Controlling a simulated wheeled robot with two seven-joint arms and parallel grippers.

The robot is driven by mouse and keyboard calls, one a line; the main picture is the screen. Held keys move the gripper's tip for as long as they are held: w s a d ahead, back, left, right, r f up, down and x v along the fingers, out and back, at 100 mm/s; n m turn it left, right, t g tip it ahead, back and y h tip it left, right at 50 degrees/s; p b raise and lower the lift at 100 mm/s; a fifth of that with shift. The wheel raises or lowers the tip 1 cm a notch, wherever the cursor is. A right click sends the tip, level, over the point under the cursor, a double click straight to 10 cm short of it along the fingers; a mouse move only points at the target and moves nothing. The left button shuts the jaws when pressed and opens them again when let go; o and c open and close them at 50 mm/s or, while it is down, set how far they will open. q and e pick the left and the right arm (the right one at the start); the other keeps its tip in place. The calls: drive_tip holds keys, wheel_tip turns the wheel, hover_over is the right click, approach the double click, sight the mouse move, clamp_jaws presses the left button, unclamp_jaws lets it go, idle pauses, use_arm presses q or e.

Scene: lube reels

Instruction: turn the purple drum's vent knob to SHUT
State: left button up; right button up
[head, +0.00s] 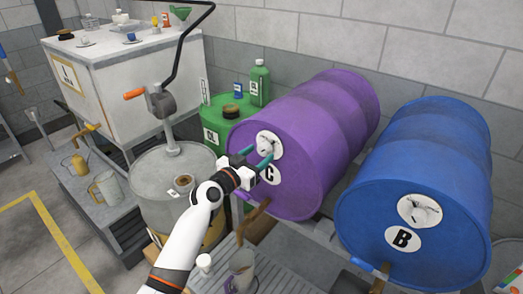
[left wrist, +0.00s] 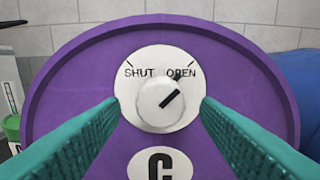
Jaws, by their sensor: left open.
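The purple drum (head: 307,120) lies on its side on a rack, its end facing me with a "C" label. Its vent knob (left wrist: 160,102) is a round white knob on a white plate marked SHUT at left and OPEN at right. The knob's black pointer line aims up and right at OPEN. My left gripper (head: 256,160) is in front of the drum's end with its teal fingers open. In the left wrist view the fingers (left wrist: 160,115) stand wide on either side of the knob, with gaps to it. In the head view the fingers partly cover the plate. My right gripper is not seen.
A blue drum (head: 425,180) labelled B, with its own knob (head: 419,209), lies to the right. A grey drum with a crank pump (head: 163,102) and a green container (head: 216,125) stand to the left. A slatted tray with a grey jug (head: 242,268) is below.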

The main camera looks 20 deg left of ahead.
use_arm(q)
drive_tip(key=shift+x, duration=1.15)
drive_tip(key=shift+c, duration=0.6)
drive_tip(key=c, duration=0.9)
